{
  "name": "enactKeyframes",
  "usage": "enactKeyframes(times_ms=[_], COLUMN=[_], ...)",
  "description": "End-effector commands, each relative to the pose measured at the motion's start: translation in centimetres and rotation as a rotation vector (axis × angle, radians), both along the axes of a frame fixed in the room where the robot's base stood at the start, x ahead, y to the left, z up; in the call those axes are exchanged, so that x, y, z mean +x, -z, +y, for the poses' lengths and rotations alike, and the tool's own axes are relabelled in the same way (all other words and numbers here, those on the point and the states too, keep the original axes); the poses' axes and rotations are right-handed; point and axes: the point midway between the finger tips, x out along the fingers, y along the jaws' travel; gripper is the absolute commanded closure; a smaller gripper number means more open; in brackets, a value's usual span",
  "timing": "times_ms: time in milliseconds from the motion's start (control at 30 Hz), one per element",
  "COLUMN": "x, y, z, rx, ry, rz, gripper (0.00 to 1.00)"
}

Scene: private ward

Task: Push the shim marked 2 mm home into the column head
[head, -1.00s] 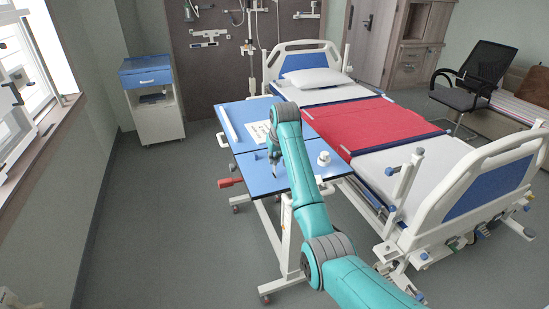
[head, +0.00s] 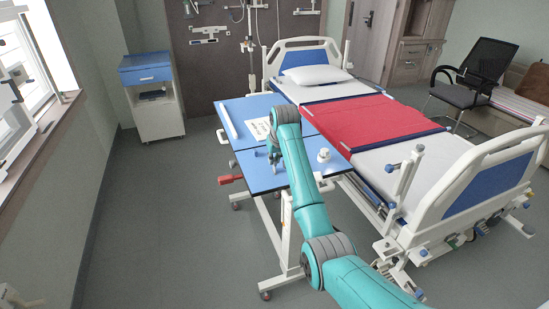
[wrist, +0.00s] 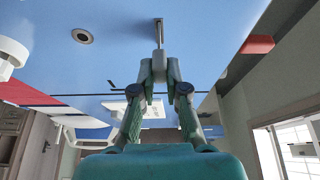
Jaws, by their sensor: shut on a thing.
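My gripper (wrist: 160,72) points at the blue table top in the wrist view, its fingers closed together on a narrow grey strip (wrist: 158,34). The strip stands out beyond the fingertips over the blue surface; I cannot tell whether its far end touches anything. No 2 mm mark is readable on it. In the head view my gripper (head: 274,157) is low over the near part of the blue over-bed table (head: 262,178), partly hidden by my arm. A dark round fitting with a pale rim (wrist: 82,37) is in the table top, apart from the strip. I cannot identify the column head for certain.
A white round piece (head: 324,156) stands on the table to the right of my gripper. A white sheet (head: 260,129) lies farther back. A red handle (head: 230,179) juts from the table's left side. The bed (head: 375,125) is close on the right; floor is free at left.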

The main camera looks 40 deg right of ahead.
Motion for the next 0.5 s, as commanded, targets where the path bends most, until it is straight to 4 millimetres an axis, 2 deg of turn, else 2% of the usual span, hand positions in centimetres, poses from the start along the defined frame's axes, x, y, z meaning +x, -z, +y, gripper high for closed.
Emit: enactKeyframes(times_ms=[500], x=[0.00], y=[0.51], z=[0.01], rx=[0.000], ry=[0.000], rz=[0.001], gripper=[1.00])
